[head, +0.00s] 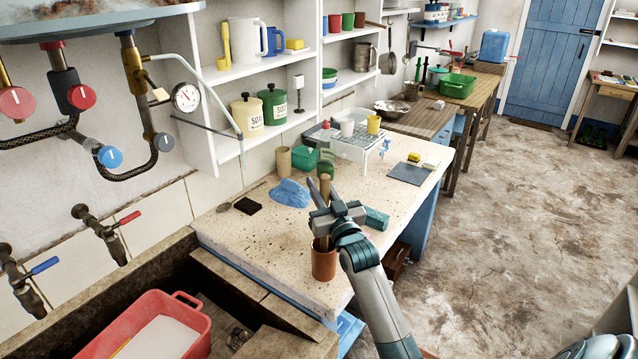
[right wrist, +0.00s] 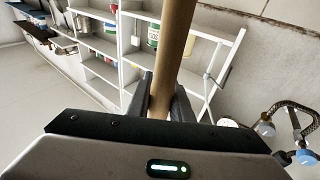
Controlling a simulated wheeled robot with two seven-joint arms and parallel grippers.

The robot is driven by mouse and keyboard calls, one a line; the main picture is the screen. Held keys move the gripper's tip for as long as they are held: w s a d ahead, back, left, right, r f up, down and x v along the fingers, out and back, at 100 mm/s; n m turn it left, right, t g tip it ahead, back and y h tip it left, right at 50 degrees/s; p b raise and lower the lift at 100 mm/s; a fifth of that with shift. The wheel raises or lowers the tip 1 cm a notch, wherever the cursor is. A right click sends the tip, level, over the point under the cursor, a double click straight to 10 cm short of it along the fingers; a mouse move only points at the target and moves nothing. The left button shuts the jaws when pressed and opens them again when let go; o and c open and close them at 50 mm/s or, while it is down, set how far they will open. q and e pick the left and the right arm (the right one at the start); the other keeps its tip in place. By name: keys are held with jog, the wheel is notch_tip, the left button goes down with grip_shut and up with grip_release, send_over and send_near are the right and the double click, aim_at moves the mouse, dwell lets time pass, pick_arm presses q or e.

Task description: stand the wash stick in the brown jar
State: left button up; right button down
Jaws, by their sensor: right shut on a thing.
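The wash stick (head: 324,186) is a pale wooden rod, roughly upright. My right gripper (head: 331,214) is shut on it, and the stick also shows between the fingers in the right wrist view (right wrist: 172,60). The brown jar (head: 323,265) stands on the speckled stone counter near its front edge, directly below the gripper in the head view. The stick's lower part appears at the jar's mouth, but the gripper partly covers it, so I cannot tell how deep it reaches. My left gripper is not in view.
A blue cloth (head: 289,193) lies left of the stick, and a teal block (head: 376,218) lies to the right. The stone trough with a red basin (head: 195,318) is at the lower left.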

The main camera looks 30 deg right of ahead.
jog(key=shift+f, duration=0.4)
jog(key=c, duration=1.5)
grip_release()
jog(key=shift+s+f, duration=0.1)
